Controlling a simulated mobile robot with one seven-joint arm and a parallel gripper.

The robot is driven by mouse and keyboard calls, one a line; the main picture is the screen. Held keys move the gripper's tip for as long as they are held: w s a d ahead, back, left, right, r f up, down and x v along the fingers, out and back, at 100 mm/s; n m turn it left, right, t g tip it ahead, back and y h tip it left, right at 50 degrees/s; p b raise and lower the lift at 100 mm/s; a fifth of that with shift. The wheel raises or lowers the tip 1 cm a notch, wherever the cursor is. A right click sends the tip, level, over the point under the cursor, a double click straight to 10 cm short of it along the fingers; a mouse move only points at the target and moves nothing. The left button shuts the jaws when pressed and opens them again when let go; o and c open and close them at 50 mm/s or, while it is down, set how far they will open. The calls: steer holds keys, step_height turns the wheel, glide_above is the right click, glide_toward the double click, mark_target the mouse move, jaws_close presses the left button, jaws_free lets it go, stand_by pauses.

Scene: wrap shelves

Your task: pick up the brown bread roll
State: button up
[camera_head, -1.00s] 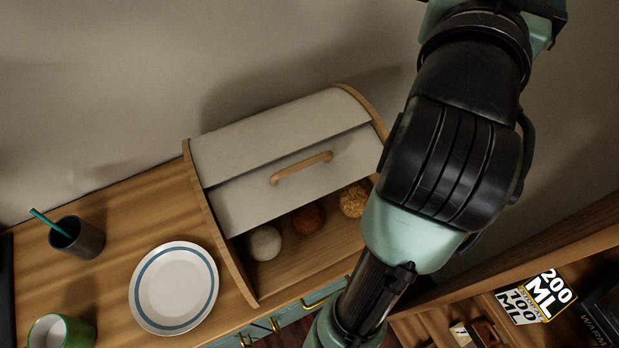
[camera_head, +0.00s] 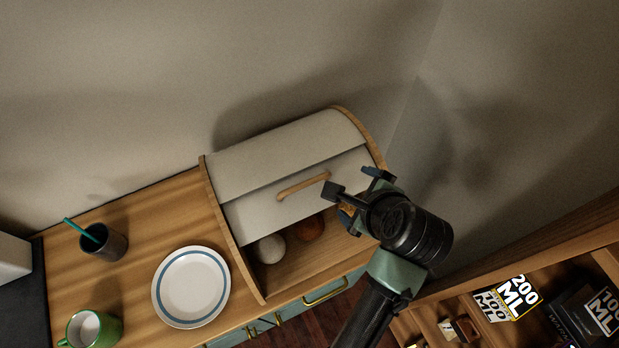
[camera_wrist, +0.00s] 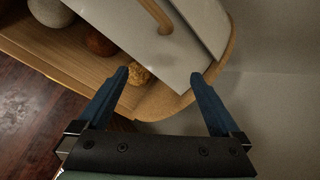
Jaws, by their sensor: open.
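The brown bread roll (camera_head: 310,228) sits inside the bread box (camera_head: 270,153), between a pale roll (camera_head: 271,249) and a seeded golden roll mostly hidden behind my gripper. In the wrist view the brown roll (camera_wrist: 100,43) is partly covered by the box's lid, with the pale roll (camera_wrist: 48,12) and golden roll (camera_wrist: 138,74) on either side. My gripper (camera_head: 352,182) is open and empty at the right end of the box. In the wrist view my gripper (camera_wrist: 158,76) has its left fingertip close to the golden roll; I cannot tell whether they touch.
The lid's wooden handle (camera_head: 303,187) sticks out above the rolls, and the lid is partly raised. A plate (camera_head: 191,287), a dark cup (camera_head: 103,243) and a green mug (camera_head: 91,329) stand left. A shelf with boxes (camera_head: 517,297) is at right.

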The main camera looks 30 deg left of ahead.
mark_target(314, 227)
steer(key=s+a+f+m+g+y, duration=0.1)
steer(key=s+f+m+g, duration=0.2)
steer(key=s+f+m, duration=0.25)
steer(key=x, duration=0.7)
steer(key=shift+s+a+f, duration=0.25)
steer(key=shift+s+f, duration=0.05)
steer(key=shift+f, duration=0.1)
steer(key=shift+p+x, duration=0.3)
steer(key=shift+x, duration=2.35)
steer(key=shift+s, duration=0.15)
steer(key=c, duration=1)
